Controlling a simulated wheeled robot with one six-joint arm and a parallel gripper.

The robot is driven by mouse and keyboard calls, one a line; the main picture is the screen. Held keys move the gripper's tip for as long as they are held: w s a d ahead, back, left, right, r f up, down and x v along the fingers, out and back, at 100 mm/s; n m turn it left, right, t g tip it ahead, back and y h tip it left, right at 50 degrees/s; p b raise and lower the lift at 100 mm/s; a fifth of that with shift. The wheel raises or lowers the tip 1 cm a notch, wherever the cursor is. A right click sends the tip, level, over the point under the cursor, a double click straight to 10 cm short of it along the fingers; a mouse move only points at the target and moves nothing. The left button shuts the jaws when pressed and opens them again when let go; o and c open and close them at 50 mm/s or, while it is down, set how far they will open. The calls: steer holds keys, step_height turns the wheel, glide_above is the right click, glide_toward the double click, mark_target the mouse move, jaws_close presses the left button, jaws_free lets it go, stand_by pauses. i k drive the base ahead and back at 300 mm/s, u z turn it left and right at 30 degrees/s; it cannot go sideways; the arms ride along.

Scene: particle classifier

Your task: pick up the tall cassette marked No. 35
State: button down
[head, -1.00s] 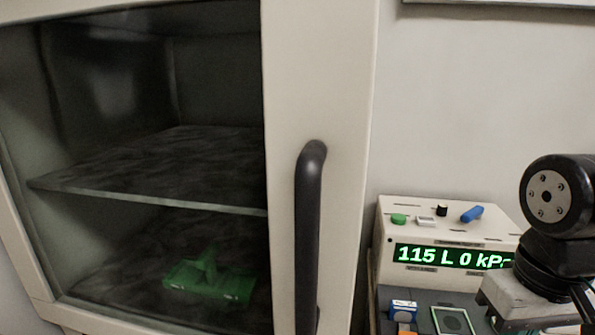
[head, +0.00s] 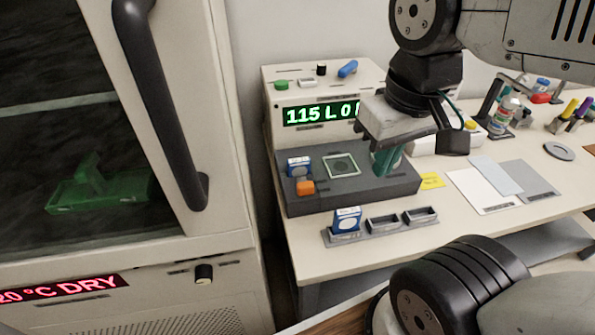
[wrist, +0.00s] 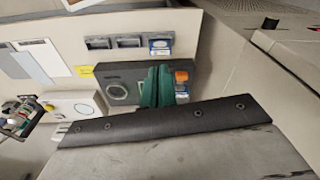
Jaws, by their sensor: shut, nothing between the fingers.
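A small blue-and-white cassette (head: 346,220) stands upright in the left slot of a grey holder (head: 382,232); it also shows in the wrist view (wrist: 160,46). Another blue-and-white cassette (head: 299,166) stands at the left of the dark block, behind an orange piece (head: 305,187). I cannot read No. 35 on either. My gripper (head: 384,162) has green fingers, shut and empty, over the right part of the dark block. In the wrist view the fingers (wrist: 157,86) appear between the orange piece (wrist: 182,77) and the round window.
The dark block (head: 400,185) adjoins a white device (head: 290,75) reading 115 L. Two holder slots look empty. A cabinet (head: 205,225) with a black handle stands left, a green object (head: 95,192) inside.

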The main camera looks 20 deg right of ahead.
mark_target(298, 166)
steer(key=k, duration=0.5)
steer(key=z, duration=2.1)
steer(key=k, duration=0.8)
steer(key=u, duration=1.25)
steer(key=i, duration=0.5)
steer(key=z, duration=0.05)
